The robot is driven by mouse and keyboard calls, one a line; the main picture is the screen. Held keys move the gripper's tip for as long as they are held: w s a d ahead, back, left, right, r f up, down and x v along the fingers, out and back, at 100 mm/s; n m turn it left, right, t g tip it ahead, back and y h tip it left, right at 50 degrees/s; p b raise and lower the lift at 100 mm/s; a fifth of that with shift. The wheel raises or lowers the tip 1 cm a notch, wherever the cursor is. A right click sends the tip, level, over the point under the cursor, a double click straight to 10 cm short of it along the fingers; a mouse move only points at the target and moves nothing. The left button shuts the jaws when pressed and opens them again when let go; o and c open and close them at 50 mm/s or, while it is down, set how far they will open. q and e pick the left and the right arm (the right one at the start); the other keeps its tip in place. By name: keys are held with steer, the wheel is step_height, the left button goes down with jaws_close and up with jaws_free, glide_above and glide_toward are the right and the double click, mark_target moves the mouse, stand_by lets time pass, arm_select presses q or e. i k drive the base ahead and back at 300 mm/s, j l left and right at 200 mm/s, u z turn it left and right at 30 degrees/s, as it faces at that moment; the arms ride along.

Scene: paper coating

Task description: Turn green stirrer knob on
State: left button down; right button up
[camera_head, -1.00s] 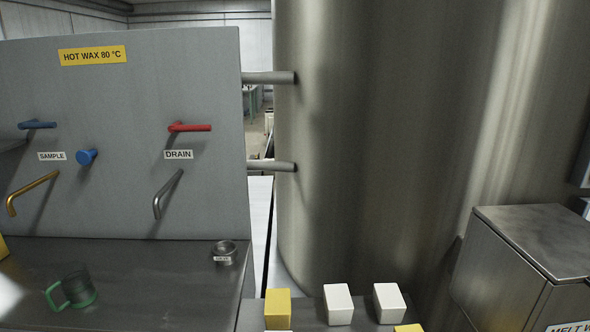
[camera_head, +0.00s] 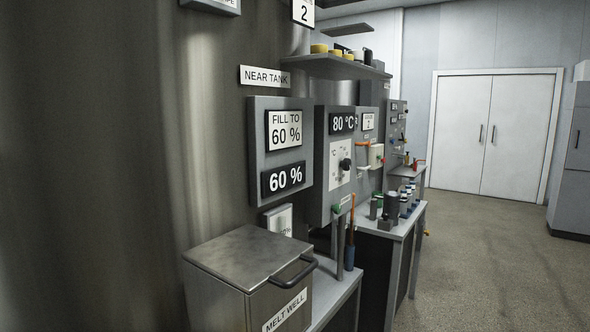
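A small green part (camera_head: 337,209), which may be the stirrer knob, shows at the lower edge of the grey 80 °C control panel (camera_head: 325,180). A small label (camera_head: 347,203) sits beside it, too small to read. I cannot tell which way the green part is turned. A black knob (camera_head: 345,165) on a white dial (camera_head: 339,181) sits higher on the same panel. Neither of my grippers is in view.
The melt well box (camera_head: 240,260) stands in front, left of the panel, against the large tank (camera_head: 110,160). A bench (camera_head: 395,232) with bottles and small items stands beyond. Open floor (camera_head: 480,270) lies to the right, before white double doors (camera_head: 490,135).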

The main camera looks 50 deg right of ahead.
mark_target(337, 208)
steer(key=z, duration=1.75)
steer(key=i+l+u, duration=0.15)
steer(key=i+l, duration=0.9)
steer(key=l, duration=0.1)
